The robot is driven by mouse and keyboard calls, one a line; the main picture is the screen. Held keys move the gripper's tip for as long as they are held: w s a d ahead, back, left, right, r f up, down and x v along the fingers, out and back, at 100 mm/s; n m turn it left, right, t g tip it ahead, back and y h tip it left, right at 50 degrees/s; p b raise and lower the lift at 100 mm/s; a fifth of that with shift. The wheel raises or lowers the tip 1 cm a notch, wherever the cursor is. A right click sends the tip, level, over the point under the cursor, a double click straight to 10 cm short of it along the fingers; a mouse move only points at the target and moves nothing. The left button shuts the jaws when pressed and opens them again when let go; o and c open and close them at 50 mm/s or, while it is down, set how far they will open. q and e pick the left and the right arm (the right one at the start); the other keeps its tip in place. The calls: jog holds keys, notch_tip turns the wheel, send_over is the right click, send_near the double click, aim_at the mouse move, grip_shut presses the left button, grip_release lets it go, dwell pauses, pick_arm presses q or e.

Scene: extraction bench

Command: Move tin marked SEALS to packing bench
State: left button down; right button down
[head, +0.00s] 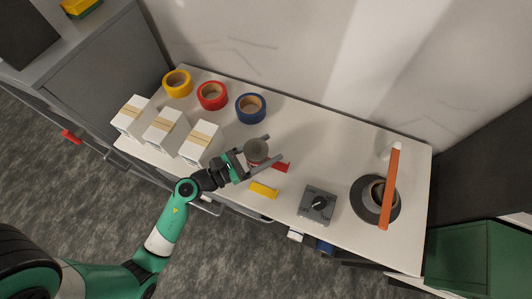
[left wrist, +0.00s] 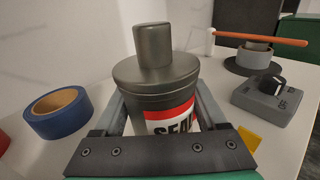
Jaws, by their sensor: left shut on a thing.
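The dark grey tin (head: 256,150) with a knobbed lid stands upright over the front middle of the white bench (head: 320,150). My right gripper is not in view.
Yellow (head: 177,83), red (head: 212,95) and blue (head: 251,107) tape rolls lie behind white boxes (head: 165,130). A yellow block (head: 263,190) and red piece (head: 282,167) lie near the tin. A grey dial box (head: 317,203) and an orange bar (head: 390,188) over a dark disc (head: 361,200) are right.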

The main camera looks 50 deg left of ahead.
pick_arm(q)
jog(key=shift+w+a+f, duration=0.1)
jog(key=shift+w+a, duration=0.05)
jog(key=f+b, duration=0.1)
jog(key=f, duration=0.1)
jog(key=f+b, duration=0.1)
jog(key=shift+w+a+f+b, duration=0.3)
jog(key=shift+a+f, duration=0.05)
jog(key=shift+f, duration=0.25)
jog(key=shift+r, duration=0.1)
grip_release()
jog(key=shift+s, duration=0.1)
jog(key=s, duration=0.2)
jog(key=s+a, duration=0.1)
jog(key=s, duration=0.4)
jog(key=shift+s+a, duration=0.15)
jog(key=shift+s, duration=0.05)
